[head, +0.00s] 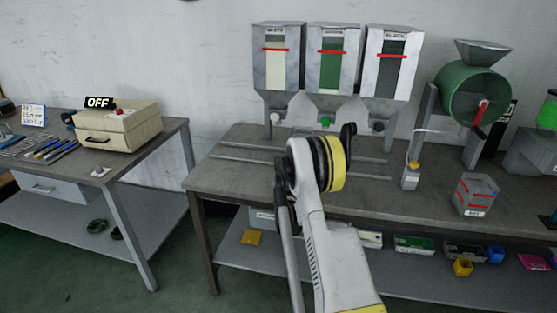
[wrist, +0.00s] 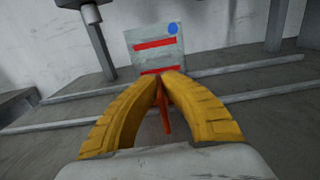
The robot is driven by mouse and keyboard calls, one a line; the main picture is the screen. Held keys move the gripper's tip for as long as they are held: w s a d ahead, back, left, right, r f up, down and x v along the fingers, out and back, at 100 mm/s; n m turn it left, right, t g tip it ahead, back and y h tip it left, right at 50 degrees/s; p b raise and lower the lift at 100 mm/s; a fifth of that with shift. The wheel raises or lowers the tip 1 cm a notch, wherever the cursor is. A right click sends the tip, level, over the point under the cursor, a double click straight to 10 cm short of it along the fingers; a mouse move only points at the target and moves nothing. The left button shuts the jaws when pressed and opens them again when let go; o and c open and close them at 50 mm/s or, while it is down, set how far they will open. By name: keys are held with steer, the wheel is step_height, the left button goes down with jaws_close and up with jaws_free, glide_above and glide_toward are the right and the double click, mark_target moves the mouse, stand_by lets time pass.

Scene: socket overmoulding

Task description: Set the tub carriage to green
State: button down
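The tub carriage (wrist: 155,48) shows in the wrist view as a grey box with red bands and a blue dot, above pale rails. A thin red handle (wrist: 165,122) stands in front of it. My gripper (wrist: 164,76) has its yellow fingers drawn together around the handle, with no clear gap at the tips. In the head view my arm hides the carriage and fingertips. Three hoppers stand behind: white (head: 278,72), green (head: 330,76) and black (head: 391,70). The carriage's exact place under them cannot be told.
The rails (head: 236,159) run along the workbench (head: 226,182). To the right are a small button box (head: 411,178), a green drum (head: 470,97) and a grey red-banded container (head: 475,195). A left table holds a cream machine (head: 118,128) marked OFF and several tools.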

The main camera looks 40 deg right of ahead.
steer(key=s+d, duration=0.4)
steer(key=s, duration=0.1)
steer(key=s+d, duration=0.2)
steer(key=shift+s, duration=0.35)
steer(key=c, duration=1.6)
jaws_free()
steer(key=v, duration=0.7)
steer(key=shift+s+a, duration=0.15)
steer(key=shift+a, duration=0.05)
